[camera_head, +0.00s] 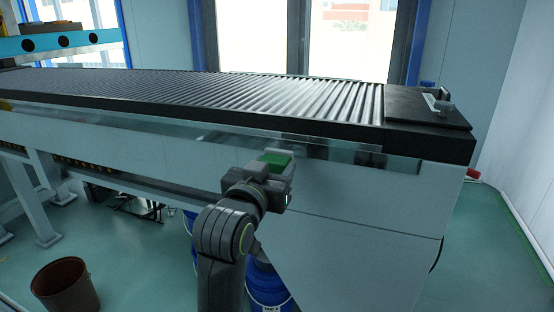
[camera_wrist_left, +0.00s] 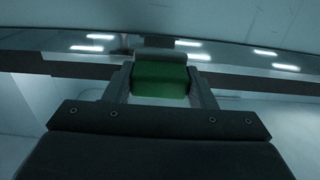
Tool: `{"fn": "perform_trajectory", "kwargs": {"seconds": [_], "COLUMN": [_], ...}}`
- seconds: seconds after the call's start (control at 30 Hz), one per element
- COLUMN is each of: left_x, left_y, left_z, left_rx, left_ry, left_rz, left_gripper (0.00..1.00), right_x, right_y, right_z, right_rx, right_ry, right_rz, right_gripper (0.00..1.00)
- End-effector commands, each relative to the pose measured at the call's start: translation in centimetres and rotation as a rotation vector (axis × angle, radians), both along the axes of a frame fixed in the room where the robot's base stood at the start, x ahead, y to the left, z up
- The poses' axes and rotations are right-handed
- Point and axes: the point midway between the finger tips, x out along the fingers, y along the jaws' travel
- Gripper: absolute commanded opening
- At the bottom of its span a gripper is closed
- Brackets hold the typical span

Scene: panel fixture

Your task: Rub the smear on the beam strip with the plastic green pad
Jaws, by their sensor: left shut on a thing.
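My left gripper (camera_head: 275,172) is in front of the side of the long roller conveyor and is shut on the green pad (camera_head: 277,160). In the left wrist view the pad (camera_wrist_left: 160,82) sits between the two fingers of the gripper (camera_wrist_left: 160,88), with a grey edge along its far side. The beam strip (camera_head: 345,154) is a shiny band along the conveyor's side, just behind the pad. It also crosses the left wrist view (camera_wrist_left: 245,81). I cannot tell whether the pad touches the strip. No smear can be made out clearly. My right gripper is not in view.
The roller conveyor (camera_head: 260,97) runs across above the strip, with a dark plate (camera_head: 415,107) at its right end. A brown bin (camera_head: 65,287) stands on the floor at left.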

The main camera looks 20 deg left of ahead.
Motion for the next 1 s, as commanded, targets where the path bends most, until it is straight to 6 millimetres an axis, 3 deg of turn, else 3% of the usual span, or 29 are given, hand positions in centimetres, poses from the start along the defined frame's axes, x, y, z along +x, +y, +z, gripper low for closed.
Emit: {"fn": "perform_trajectory", "kwargs": {"seconds": [0.4, 0.73, 1.0], "left_x": [-0.4, -3.0, -3.3], "left_y": [0.0, 0.1, 0.1], "left_z": [0.0, 0.1, 0.0], "left_rx": [0.000, -0.002, 0.001], "left_ry": [0.000, -0.001, -0.001], "left_rz": [0.000, 0.000, 0.000], "left_gripper": [0.29, 0.29, 0.29], "right_x": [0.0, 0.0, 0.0], "right_y": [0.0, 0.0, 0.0], "right_z": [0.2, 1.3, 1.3], "right_rx": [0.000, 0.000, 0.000], "right_ry": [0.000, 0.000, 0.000], "right_rz": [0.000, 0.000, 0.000], "right_gripper": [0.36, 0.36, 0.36]}}
